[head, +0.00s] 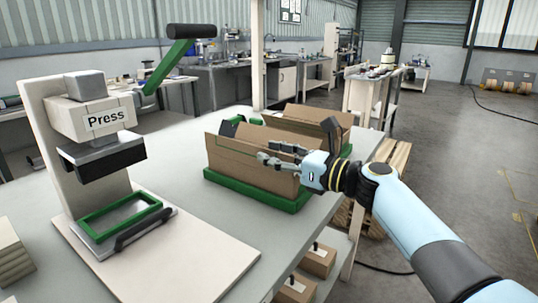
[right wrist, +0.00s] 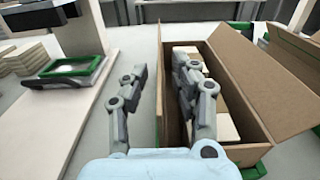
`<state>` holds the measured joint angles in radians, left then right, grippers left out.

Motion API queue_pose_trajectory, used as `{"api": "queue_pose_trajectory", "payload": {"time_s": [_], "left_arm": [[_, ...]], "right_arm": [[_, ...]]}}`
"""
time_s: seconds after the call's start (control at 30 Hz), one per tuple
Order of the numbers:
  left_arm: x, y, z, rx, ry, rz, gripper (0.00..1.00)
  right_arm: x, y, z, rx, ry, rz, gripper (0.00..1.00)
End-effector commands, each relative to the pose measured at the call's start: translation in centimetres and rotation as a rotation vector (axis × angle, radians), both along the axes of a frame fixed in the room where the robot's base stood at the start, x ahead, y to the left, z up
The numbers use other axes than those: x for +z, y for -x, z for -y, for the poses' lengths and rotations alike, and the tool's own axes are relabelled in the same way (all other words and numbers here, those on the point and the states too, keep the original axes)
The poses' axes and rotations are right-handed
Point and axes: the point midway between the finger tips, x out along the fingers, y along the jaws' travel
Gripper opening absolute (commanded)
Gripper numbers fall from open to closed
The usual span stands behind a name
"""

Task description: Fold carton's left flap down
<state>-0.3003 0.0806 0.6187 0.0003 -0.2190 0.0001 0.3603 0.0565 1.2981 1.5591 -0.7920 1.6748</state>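The open brown carton (head: 243,163) sits in a green tray (head: 225,184) on the table. In the right wrist view, the carton (right wrist: 237,87) is open at the top, with pale blocks (right wrist: 226,126) inside. Its left panel (right wrist: 164,100) stands about upright; I cannot tell where wall ends and flap begins. The right flap leans outward. My right gripper (head: 268,151) is at the carton's near side. In the right wrist view its fingers (right wrist: 159,75) are apart, one on each side of the left panel. I cannot tell whether they touch it. My left gripper is not in view.
A press (head: 104,120) with a green frame (head: 120,215) stands on a white board to the left. Another open carton (head: 312,116) stands behind the first. Stacked pale slabs (head: 10,258) lie at the far left. Small boxes (head: 318,260) sit below the table. Bare tabletop lies between press and carton.

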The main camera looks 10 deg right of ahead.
Motion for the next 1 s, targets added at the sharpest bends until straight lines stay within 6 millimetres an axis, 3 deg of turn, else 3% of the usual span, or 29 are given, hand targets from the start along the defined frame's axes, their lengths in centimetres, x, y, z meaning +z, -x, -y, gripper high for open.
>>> {"api": "queue_pose_trajectory", "payload": {"time_s": [0.3,0.5,1.0], "left_arm": [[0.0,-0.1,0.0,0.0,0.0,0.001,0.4],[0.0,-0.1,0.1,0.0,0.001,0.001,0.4],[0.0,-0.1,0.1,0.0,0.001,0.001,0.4]], "right_arm": [[-0.2,5.0,4.9,0.0,0.006,-0.001,0.27],[-0.1,7.1,7.0,0.0,0.004,-0.001,0.27],[0.0,7.7,7.5,0.0,0.025,0.023,0.27]]}}
